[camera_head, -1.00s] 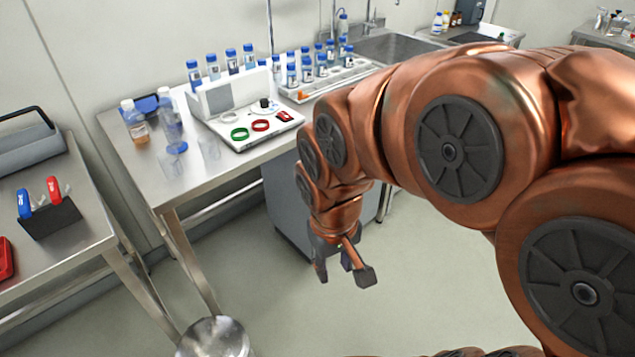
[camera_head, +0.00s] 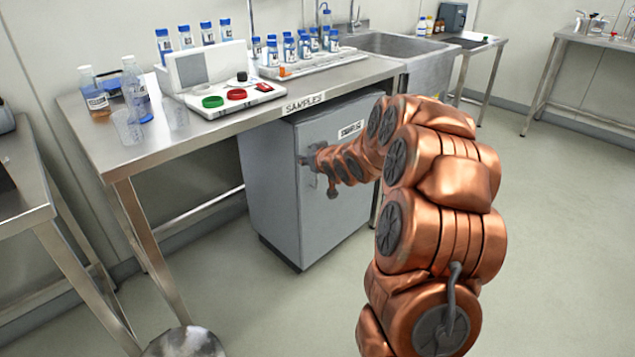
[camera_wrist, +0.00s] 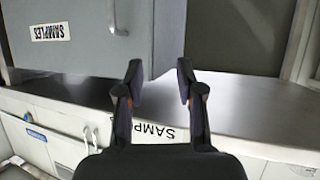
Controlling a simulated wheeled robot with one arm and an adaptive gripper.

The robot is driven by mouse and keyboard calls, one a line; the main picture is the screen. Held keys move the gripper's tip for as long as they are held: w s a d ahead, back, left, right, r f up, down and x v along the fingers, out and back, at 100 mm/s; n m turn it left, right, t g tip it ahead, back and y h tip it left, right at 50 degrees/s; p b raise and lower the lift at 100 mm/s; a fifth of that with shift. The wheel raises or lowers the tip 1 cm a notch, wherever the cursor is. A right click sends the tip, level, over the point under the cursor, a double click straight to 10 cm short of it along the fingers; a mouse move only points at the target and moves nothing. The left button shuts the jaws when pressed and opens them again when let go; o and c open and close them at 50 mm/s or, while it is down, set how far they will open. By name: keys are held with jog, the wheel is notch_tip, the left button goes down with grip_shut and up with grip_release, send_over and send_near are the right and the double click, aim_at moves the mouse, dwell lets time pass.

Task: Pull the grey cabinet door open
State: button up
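The grey cabinet (camera_head: 270,195) stands under the steel bench. Its door (camera_head: 335,225) looks shut, with a SAMPLES label (camera_head: 350,130) near its top. The door handle (camera_head: 303,160) is at the door's left edge, partly hidden by my gripper (camera_head: 320,172) in front of it. In the wrist view, which is upside down, the door (camera_wrist: 85,50) fills the upper left and the metal handle (camera_wrist: 118,22) sticks out near its edge. My gripper (camera_wrist: 160,82) is open and empty there, its fingers apart from the handle, which lies off to their left.
The bench (camera_head: 150,150) above bears bottles, a white device (camera_head: 205,75) and a rack of vials. A sink (camera_head: 400,45) is at the back right. A round metal stool or bin top (camera_head: 185,342) stands front left. The floor at right (camera_head: 550,230) is clear.

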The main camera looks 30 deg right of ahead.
jog(key=w+d+f+t+y+b, duration=0.25)
jog(key=d+f+t+b, duration=0.25)
jog(key=d+f+b, duration=0.55)
jog(key=shift+n+h, duration=0.25)
jog(key=shift+n, duration=0.15)
jog(key=shift+w+a+f, duration=0.15)
jog(key=shift+w+a, duration=0.15)
jog(key=shift+w, duration=0.95)
jog(key=shift+w+a+f, duration=0.15)
jog(key=shift+w+a, duration=0.15)
jog(key=shift+w, duration=1)
jog(key=shift+w+a+f, duration=0.15)
jog(key=shift+w+a, duration=0.15)
jog(key=shift+w, duration=0.95)
grip_shut()
